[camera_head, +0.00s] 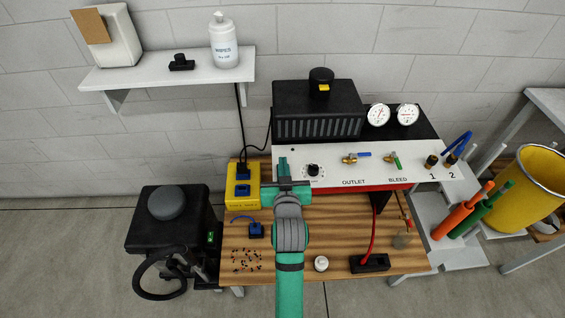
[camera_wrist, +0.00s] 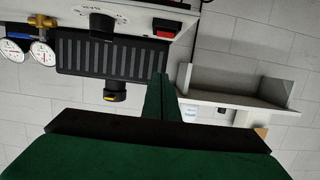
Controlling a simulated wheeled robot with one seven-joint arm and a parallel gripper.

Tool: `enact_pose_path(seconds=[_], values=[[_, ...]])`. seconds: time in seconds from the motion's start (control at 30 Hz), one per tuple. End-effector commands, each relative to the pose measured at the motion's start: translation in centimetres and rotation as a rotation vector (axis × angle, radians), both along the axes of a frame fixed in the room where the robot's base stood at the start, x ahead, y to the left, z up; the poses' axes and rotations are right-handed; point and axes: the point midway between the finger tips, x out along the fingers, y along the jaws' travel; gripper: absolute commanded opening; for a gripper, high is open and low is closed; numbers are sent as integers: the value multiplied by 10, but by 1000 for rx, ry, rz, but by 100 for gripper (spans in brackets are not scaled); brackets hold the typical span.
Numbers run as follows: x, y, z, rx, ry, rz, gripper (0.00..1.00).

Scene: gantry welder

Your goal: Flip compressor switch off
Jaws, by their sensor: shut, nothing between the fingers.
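A red rocker switch in a black frame (camera_wrist: 167,29) shows on the white panel at the top of the wrist view. In the head view, my gripper and arm seem to hide it. The white panel (camera_head: 330,180) sits below a black ribbed box (camera_head: 318,128), which also shows in the wrist view (camera_wrist: 80,52). My gripper (camera_head: 283,162) is shut and empty in front of the panel's left end. In the wrist view its closed fingers (camera_wrist: 159,80) point towards the ribbed box, below the switch and apart from it. I cannot read the switch's position.
A black dial (camera_head: 313,170), brass valves (camera_head: 349,160) and gauges (camera_head: 378,115) are right of my gripper. A yellow box with blue plugs (camera_head: 242,196) stands close left. A black unit with a green-lit switch (camera_head: 211,238) stands at left. A shelf (camera_head: 170,75) hangs above.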

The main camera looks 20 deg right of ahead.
Motion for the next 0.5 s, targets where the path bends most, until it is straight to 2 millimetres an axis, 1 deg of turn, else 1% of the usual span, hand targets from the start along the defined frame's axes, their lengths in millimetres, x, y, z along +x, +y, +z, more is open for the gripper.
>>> enact_pose_path(seconds=[0.03, 0.2, 0.33, 0.5], values=[[-9, 2, 4, 0, -1, 0, 0], [-34, 9, 15, -1, -1, -1, 0], [-46, 12, 21, 0, 0, -2, 0], [-52, 14, 24, 0, 0, -2, 0]])
